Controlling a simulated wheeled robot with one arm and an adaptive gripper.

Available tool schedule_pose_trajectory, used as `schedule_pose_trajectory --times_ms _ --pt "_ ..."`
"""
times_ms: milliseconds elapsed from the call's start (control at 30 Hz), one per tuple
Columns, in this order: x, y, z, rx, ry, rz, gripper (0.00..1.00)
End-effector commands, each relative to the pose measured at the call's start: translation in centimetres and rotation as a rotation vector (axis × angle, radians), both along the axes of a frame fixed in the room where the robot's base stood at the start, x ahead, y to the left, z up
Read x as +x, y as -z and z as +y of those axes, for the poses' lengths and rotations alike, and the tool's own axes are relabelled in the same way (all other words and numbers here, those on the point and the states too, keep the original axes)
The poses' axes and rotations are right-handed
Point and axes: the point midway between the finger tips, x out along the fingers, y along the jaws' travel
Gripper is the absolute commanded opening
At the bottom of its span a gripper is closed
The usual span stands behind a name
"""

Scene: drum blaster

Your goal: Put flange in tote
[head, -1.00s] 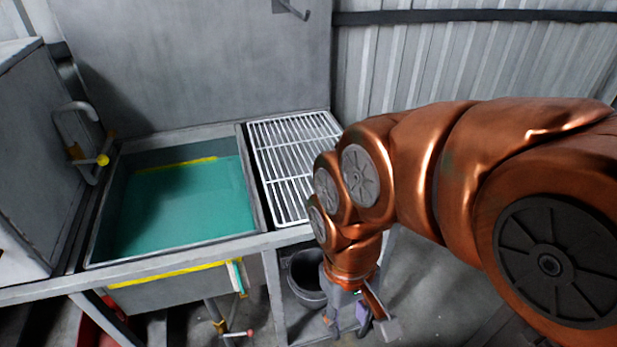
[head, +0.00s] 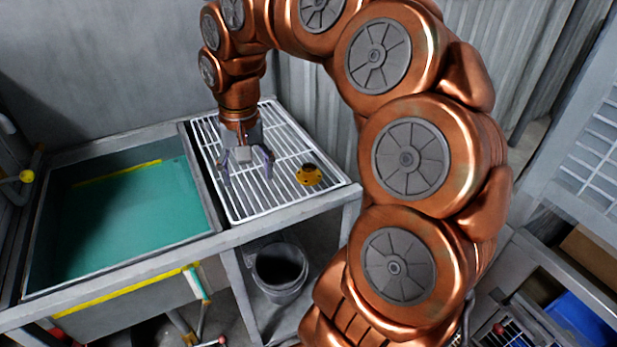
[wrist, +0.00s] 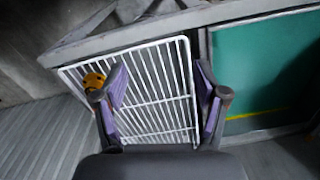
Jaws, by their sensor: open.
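The flange (head: 309,175) is a small round yellow-orange piece with dark parts, lying on the right part of the white wire rack. It also shows in the wrist view (wrist: 94,81), at the outer side of the left finger, which partly overlaps it. My gripper (head: 246,176) points down over the rack, to the left of the flange, open and with nothing between its fingers. In the wrist view my gripper (wrist: 162,88) shows both purple-padded fingers spread apart over the bars. A blue container (head: 580,318) at the lower right may be the tote; it is cut off by the picture edge.
The wire rack (head: 240,207) sits beside a sink-like basin (head: 207,190) with a teal inside. A grey bucket (head: 280,272) stands below the rack. A grey shelf frame with a cardboard-brown item (head: 592,255) is at the right. A corrugated wall stands behind.

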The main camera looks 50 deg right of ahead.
Motion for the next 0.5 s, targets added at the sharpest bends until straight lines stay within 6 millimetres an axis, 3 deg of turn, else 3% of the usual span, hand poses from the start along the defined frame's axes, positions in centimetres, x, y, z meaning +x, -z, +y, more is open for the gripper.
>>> schedule_pose_trajectory --times_ms 100,300,500 --pt "2.6 0.9 -5.2 0.006 0.187 -0.012 0.72" --pt "3.8 2.8 -13.9 0.002 0.498 -0.003 0.72" --pt "3.2 4.3 -19.0 -0.007 0.688 0.012 0.72"
